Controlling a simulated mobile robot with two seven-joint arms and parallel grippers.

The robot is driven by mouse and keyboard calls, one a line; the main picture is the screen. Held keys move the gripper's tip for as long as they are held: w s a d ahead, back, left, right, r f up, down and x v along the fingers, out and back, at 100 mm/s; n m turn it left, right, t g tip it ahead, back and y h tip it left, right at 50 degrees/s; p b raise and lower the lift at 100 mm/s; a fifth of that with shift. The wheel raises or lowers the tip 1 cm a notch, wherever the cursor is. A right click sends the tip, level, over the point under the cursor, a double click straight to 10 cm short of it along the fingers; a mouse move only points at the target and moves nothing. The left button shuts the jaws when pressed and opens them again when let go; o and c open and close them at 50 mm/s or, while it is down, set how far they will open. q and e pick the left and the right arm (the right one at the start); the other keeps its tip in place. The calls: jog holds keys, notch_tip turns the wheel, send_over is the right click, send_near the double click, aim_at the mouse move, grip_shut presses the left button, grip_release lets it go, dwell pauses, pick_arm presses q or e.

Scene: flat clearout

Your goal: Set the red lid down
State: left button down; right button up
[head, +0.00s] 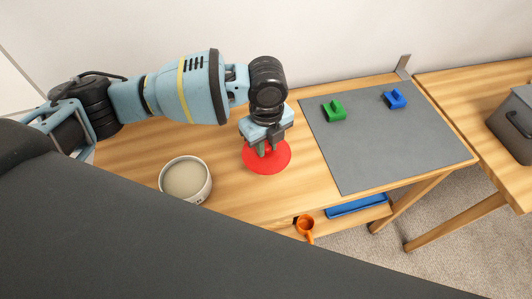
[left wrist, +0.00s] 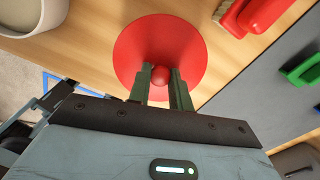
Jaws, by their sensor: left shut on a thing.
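The red lid (head: 277,167) is a round disc with a red ball knob. My left gripper (head: 266,149) is over it, pointing down. In the left wrist view, the lid (left wrist: 150,38) lies ahead of the fingers, which are shut on its knob (left wrist: 160,75). The lid is over the wooden table, left of the grey mat; I cannot tell whether it touches the wood. An open, pale round pot (head: 201,196) stands to the left of the lid, and its wall also shows in the left wrist view (left wrist: 50,14). My right gripper is not in view.
A red object (left wrist: 262,12) shows near the mat in the left wrist view. An orange mug (head: 305,225) and blue tray (head: 357,206) are lower down. A grey box (head: 508,134) stands far right.

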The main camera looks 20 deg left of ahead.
aim_at(266, 156)
pick_arm(q)
jog(key=shift+f, duration=2.45)
jog(key=shift+f, duration=0.15)
jog(key=c, duration=1.3)
grip_release()
notch_tip(266, 156, up, 12)
jog(key=shift+r+p, duration=0.15)
jog(key=shift+p, duration=0.25)
